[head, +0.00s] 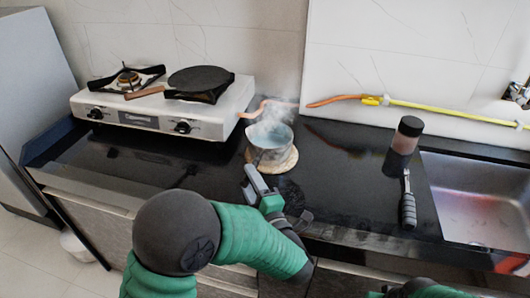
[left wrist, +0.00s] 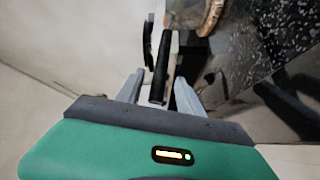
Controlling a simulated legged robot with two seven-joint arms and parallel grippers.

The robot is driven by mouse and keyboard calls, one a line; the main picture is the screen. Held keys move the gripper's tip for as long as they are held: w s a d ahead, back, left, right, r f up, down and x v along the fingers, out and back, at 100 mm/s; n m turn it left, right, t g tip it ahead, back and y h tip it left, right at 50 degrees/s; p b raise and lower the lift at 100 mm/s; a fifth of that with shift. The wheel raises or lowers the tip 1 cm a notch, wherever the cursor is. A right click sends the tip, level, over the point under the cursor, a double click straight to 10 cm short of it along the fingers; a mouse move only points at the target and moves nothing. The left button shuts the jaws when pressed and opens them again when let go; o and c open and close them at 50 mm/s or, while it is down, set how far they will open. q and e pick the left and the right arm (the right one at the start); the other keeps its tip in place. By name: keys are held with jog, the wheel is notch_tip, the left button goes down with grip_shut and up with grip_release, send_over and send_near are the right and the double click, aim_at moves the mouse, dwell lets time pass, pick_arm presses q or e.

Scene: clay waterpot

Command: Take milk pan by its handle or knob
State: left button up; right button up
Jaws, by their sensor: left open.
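The milk pan (head: 269,156), a small grey pot with steam rising from it, stands on a round woven mat (head: 286,164) on the black counter. My left gripper (head: 258,181) is open just in front of the pan, on its near side. In the left wrist view a dark bar (left wrist: 161,70), which looks like the pan's handle, lies between the two open fingers (left wrist: 158,95). I cannot tell whether the fingers touch it. The pan body (left wrist: 183,14) and mat edge (left wrist: 211,16) show at the top there. The gripper hides the handle in the head view.
A white gas stove (head: 165,118) with a dark flat pan (head: 200,79) stands to the left. A jar (head: 405,138), a black-handled utensil (head: 408,207) and a sink (head: 480,200) are to the right. A yellow-orange hose (head: 430,108) runs along the wall. Bare counter lies right of the mat.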

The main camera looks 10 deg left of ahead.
pick_arm(q)
jog(key=x, duration=0.3)
jog(key=d+x, duration=0.1)
jog(key=x, duration=0.1)
jog(key=shift+w+a+b, duration=0.2)
jog(key=shift+w+b, duration=0.15)
jog(key=shift+w, duration=0.25)
jog(key=shift+s+a, duration=0.1)
jog(key=shift+c, duration=0.7)
grip_shut()
jog(key=shift+r, duration=0.15)
